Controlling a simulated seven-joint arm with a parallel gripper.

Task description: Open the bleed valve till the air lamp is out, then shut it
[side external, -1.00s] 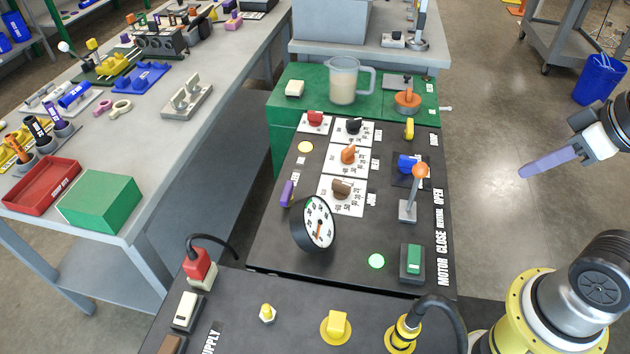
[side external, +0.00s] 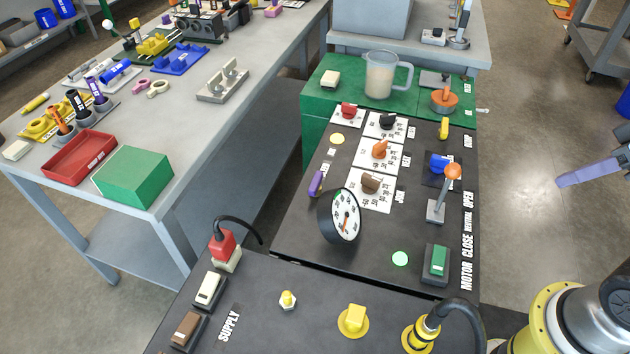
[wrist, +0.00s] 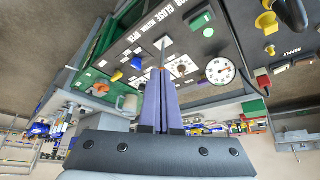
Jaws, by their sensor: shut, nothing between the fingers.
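A small purple lever (side external: 316,183), which looks like the bleed valve, stands at the left edge of the black panel, behind the dial gauge (side external: 345,217). A round yellow lamp (side external: 337,139) sits farther back on that edge and looks lit; the small label between them is too small to read, so I cannot confirm it is the air lamp. My gripper (side external: 562,181) hangs over the floor to the right of the cart, well away from the lever. In the wrist view its purple fingers (wrist: 160,72) are together and empty, and the gauge (wrist: 220,70) shows beyond them.
An orange-topped motor lever (side external: 452,172), several knobs, a green lamp (side external: 400,258) and a green switch (side external: 438,260) crowd the panel. A clear jug (side external: 380,75) stands on the green surface behind. A yellow fitting with a black hose (side external: 420,335) stands in front.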

